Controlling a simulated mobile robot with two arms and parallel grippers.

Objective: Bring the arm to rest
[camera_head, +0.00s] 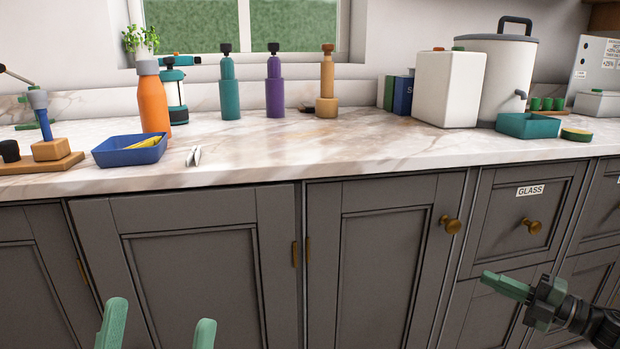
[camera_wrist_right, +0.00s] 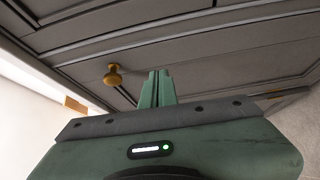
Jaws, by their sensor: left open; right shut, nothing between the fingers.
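My left gripper (camera_head: 158,328) shows as two green fingertips at the bottom left of the head view, spread apart with nothing between them. It is in front of the grey cabinet doors, below the counter. My right gripper (camera_head: 504,286) is at the lower right of the head view, in front of the drawers. Its green fingers are shut together and hold nothing. In the right wrist view the shut fingers (camera_wrist_right: 157,89) point toward the cabinet front, just right of a brass knob (camera_wrist_right: 113,75). Most of my left arm is out of view.
The marble counter (camera_head: 280,160) holds a blue tray (camera_head: 118,158), an orange bottle (camera_head: 153,100), teal, purple and tan bottles, a white canister (camera_head: 448,90) and a teal bin (camera_head: 528,126). A drawer labelled GLASS (camera_head: 510,220) has a brass knob (camera_head: 531,226). The doors and drawers look shut.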

